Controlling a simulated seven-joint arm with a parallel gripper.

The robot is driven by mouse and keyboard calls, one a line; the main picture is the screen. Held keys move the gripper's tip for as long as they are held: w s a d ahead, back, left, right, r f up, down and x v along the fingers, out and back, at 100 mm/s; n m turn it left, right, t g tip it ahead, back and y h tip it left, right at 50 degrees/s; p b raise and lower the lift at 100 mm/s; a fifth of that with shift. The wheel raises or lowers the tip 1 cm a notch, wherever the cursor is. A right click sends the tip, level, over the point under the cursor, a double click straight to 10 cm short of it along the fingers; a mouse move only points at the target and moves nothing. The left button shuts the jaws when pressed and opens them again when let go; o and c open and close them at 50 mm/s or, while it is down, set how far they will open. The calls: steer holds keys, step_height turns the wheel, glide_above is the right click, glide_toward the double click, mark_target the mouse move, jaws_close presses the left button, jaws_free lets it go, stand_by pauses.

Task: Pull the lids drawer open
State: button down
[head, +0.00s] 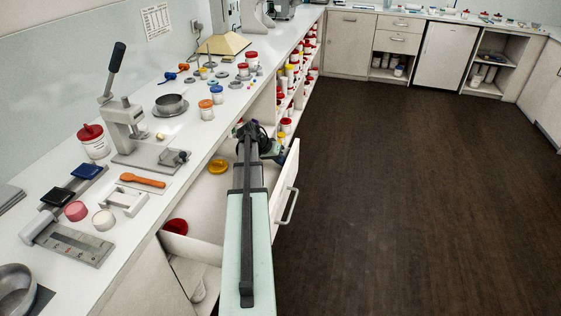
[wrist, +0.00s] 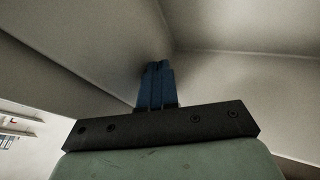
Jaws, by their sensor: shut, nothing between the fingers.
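The lids drawer (head: 291,166) stands out from the counter, with its front panel and bar handle (head: 289,206) to the right of my arm. A yellow lid (head: 217,166) and a red lid (head: 176,226) show in it. My arm crosses over the drawer and hides much of its inside. In the wrist view my gripper (wrist: 157,68) has its blue fingers together and empty. The fingers point towards a corner of pale panels; I cannot tell if they touch it.
The counter (head: 225,128) holds a lever press (head: 125,130), a red-lidded jar (head: 92,141), an orange spatula (head: 141,180) and several small jars. Open shelves of jars lie beyond the drawer. The dark floor (head: 400,190) to the right is clear.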

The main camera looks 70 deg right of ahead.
mark_target(293, 162)
steer(key=shift+s, duration=2.35)
steer(key=w, duration=0.4)
steer(key=shift+w+a+r, duration=0.15)
steer(key=shift+w+r, duration=0.15)
steer(key=shift+r, duration=0.05)
steer(key=v, duration=0.9)
